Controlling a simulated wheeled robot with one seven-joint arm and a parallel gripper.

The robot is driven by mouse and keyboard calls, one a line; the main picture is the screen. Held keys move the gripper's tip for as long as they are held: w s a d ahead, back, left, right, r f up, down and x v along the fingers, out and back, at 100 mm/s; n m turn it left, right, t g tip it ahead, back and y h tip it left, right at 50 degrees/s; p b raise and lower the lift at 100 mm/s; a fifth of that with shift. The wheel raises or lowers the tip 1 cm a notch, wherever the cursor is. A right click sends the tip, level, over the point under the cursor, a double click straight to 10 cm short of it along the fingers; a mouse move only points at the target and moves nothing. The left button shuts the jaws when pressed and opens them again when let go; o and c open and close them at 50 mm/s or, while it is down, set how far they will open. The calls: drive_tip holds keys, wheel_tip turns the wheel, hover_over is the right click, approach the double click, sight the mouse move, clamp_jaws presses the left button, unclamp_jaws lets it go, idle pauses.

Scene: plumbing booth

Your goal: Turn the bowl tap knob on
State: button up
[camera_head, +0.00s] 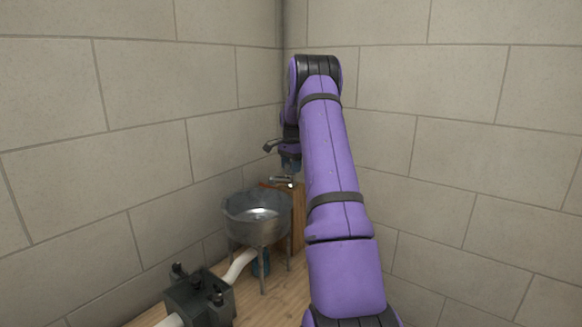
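A round metal bowl (238,222) stands on thin legs in the corner. Behind its right rim is a small metal tap (285,182) at the top of a wooden block (298,215). A small reddish part shows at the tap's left; I cannot tell whether it is the knob. My gripper (289,168) points down just above the tap, small and dark in the view. Its fingers are too small to make out, so I cannot tell whether they are open or touch the tap. My purple arm hides what lies to the right of the block.
A dark grey valve box (200,298) with black knobs sits on the wooden surface (268,310) at the front left. A white pipe (238,268) runs from it towards the bowl. Block walls close the corner on both sides.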

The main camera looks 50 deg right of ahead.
sight(290, 162)
drive_tip(key=shift+n, duration=0.4)
drive_tip(key=n, duration=0.6)
drive_tip(key=shift+n, duration=0.4)
drive_tip(key=n, duration=0.6)
drive_tip(key=shift+w+r, duration=0.1)
drive_tip(key=shift+n, duration=0.4)
drive_tip(key=o, duration=0.9)
wheel_tip(290, 162, up, 11)
drive_tip(key=shift+f, duration=0.15)
